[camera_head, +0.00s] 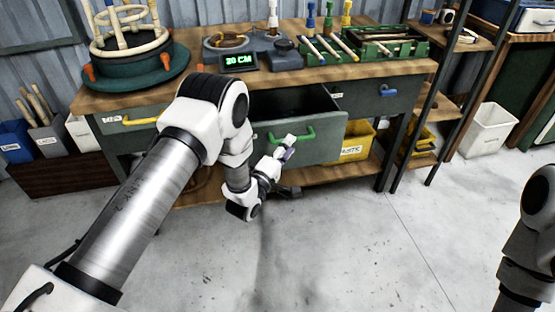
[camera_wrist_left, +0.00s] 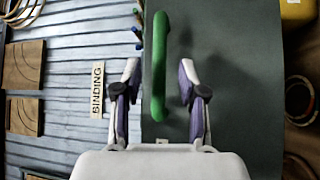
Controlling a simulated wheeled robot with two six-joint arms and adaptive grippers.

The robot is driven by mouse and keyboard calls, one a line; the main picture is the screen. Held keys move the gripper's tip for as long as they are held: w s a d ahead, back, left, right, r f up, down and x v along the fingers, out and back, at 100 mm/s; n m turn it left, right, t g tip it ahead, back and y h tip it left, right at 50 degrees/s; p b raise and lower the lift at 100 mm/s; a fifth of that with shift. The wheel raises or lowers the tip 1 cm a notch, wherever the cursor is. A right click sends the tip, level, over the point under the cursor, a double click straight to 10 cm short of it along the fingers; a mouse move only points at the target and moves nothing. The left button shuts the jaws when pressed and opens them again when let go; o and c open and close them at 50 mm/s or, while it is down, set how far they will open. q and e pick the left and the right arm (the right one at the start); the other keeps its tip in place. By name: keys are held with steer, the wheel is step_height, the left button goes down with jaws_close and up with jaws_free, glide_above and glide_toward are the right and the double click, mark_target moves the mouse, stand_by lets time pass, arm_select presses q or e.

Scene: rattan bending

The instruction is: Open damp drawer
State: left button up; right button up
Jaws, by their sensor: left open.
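The drawer with the green handle (camera_head: 300,135) is pulled out under the workbench, and its dark inside shows in the head view. Its grey-green front (camera_head: 328,150) also fills much of the left wrist view (camera_wrist_left: 240,90). I cannot read a label that names it the damp drawer. My left gripper (camera_head: 287,149) is at this handle. In the left wrist view, the open fingers of the gripper (camera_wrist_left: 160,72) stand on both sides of the green handle (camera_wrist_left: 158,40), with gaps between. My right gripper is out of view.
A drawer with a yellow handle (camera_head: 142,121) is at the left, and one with a blue handle (camera_head: 387,91) at the right. A yellow bin (camera_head: 352,148) is on the lower shelf. The benchtop holds a green display (camera_head: 239,61). The floor in front is clear.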

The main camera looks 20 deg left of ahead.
arm_select(q)
steer(key=v, duration=0.8)
steer(key=shift+s, duration=0.2)
